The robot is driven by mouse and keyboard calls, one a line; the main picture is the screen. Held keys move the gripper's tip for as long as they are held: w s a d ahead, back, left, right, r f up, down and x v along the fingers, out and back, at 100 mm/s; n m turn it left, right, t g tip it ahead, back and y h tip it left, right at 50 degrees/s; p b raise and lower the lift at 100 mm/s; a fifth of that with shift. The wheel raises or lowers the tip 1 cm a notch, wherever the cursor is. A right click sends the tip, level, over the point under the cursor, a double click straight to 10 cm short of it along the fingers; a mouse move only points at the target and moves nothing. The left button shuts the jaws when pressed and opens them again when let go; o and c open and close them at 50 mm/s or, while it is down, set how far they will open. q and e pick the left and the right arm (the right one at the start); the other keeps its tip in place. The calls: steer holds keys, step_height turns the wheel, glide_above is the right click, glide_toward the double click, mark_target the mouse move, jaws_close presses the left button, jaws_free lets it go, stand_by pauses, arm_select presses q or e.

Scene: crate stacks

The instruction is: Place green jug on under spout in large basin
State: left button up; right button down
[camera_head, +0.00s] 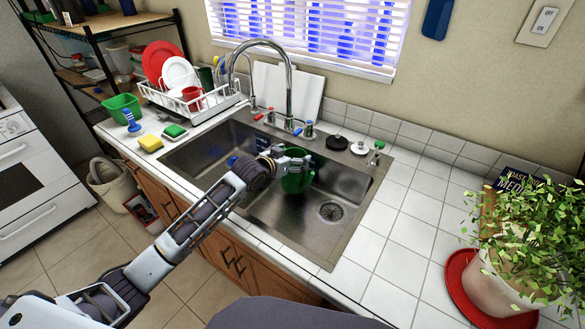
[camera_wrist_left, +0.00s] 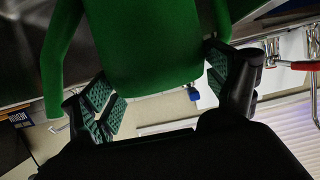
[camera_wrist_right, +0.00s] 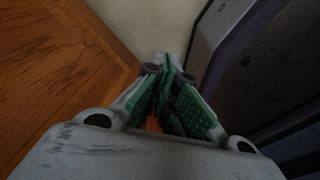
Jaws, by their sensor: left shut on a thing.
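The green jug (camera_head: 297,181) is in the large basin (camera_head: 258,212), the right-hand of the two sink basins, to the left of the drain (camera_head: 330,211). I cannot tell whether it touches the basin floor. My left gripper (camera_head: 291,161) is shut on the jug near its top. In the left wrist view the jug (camera_wrist_left: 150,45) sits between the two finger pads, its handle at the left. The curved faucet spout (camera_head: 289,85) rises behind, at the divider between the basins. My right gripper (camera_wrist_right: 168,88) is shut and empty in the right wrist view, beside a wooden surface.
The white dish rack (camera_head: 190,100) with plates and a red mug stands left of the sink. A yellow sponge (camera_head: 151,142) and a green tub (camera_head: 122,106) are on the left counter. The potted plant (camera_head: 510,275) stands on the right. Clear tiles lie right of the sink.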

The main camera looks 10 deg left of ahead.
arm_select(q)
steer(key=shift+f, duration=0.15)
steer(key=shift+f, duration=2.2)
steer(key=o, duration=1.2)
steer(key=shift+o, duration=0.2)
steer(key=v, duration=0.7)
steer(key=shift+s, duration=0.2)
steer(key=shift+a, duration=0.15)
